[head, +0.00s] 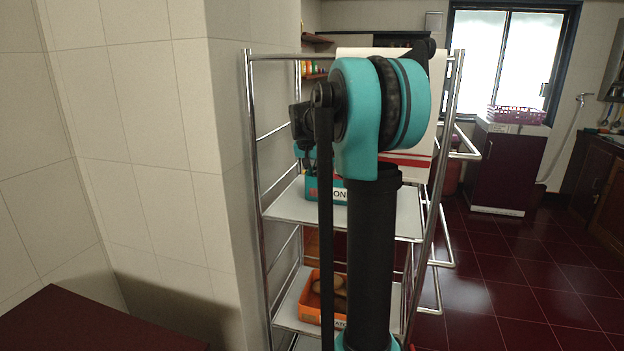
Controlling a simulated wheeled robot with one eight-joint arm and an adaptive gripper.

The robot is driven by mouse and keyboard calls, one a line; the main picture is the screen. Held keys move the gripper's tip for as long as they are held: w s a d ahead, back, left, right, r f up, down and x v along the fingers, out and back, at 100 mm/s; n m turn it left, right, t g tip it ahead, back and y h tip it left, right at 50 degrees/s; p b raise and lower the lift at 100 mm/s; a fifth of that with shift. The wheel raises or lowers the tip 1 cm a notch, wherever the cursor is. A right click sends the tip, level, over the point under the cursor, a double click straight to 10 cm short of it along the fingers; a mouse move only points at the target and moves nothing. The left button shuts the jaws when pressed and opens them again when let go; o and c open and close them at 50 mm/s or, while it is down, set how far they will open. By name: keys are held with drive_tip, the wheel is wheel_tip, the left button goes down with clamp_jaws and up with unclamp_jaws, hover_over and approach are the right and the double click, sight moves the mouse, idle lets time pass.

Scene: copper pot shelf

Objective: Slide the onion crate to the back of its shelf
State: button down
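The onion crate (324,188) is a small teal crate with a white label, of which the letters "ON" show. It sits on the upper white shelf (285,207) of the metal rack, towards its left side. My arm hides the crate's right part, and its contents cannot be made out. Dark parts that seem to belong to my gripper (301,135) show just above the crate, left of my large teal joint. Its fingertips are not clear, so I cannot tell whether it is open or touches the crate.
An orange crate (311,308) with brown round items, partly hidden by my arm, sits on the lower shelf. Chrome posts (257,190) frame the rack. A tiled wall (150,150) stands close on the left. The dark red floor (510,270) on the right is open.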

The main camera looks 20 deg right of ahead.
drive_tip(key=c, duration=1.6)
unclamp_jaws()
drive_tip(key=shift+c, duration=0.2)
drive_tip(key=shift+r, duration=0.1)
drive_tip(key=v, duration=0.7)
drive_tip(key=shift+r, duration=0.2)
drive_tip(key=shift+s, duration=0.1)
